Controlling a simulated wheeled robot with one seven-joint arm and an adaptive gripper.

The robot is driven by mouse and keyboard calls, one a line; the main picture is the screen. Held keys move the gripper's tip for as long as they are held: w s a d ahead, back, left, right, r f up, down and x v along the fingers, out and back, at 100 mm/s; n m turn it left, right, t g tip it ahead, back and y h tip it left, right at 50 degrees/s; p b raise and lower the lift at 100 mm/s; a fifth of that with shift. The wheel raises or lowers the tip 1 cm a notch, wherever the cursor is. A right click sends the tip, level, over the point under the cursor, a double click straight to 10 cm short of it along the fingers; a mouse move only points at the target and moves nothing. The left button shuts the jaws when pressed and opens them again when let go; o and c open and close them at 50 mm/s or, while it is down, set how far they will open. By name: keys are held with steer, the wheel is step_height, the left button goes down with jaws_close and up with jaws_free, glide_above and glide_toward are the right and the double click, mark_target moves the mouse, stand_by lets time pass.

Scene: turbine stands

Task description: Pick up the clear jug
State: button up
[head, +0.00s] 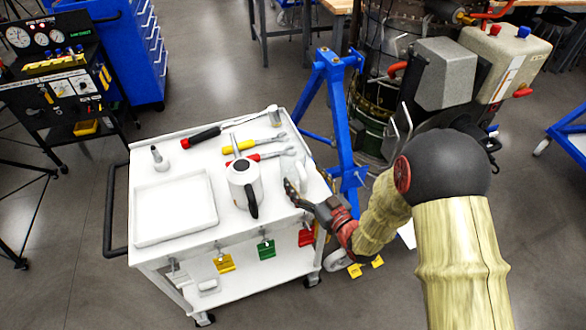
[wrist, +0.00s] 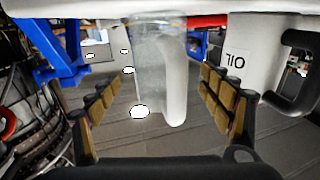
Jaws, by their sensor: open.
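The clear jug (head: 303,177) stands near the right edge of the white cart's top and is hard to make out in the head view, partly hidden by my gripper (head: 297,194). In the wrist view, which looks upside down, the see-through jug (wrist: 152,70) and its pale handle show between the two padded fingers of my gripper (wrist: 157,100). The fingers are spread, one on each side of the jug, with gaps visible. I cannot tell how deep the jug sits between them.
A white oil can (head: 242,183) with a black handle stands just left of the jug; it shows close by in the wrist view (wrist: 240,65). Red and yellow-handled tools (head: 262,155) lie behind. A white tray (head: 140,218) fills the cart's left. A blue stand (head: 345,130) rises behind right.

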steer(key=x, duration=0.2)
steer(key=shift+w+a+f, duration=0.1)
steer(key=shift+w, duration=0.15)
jaws_close()
stand_by(1.1)
stand_by(0.5)
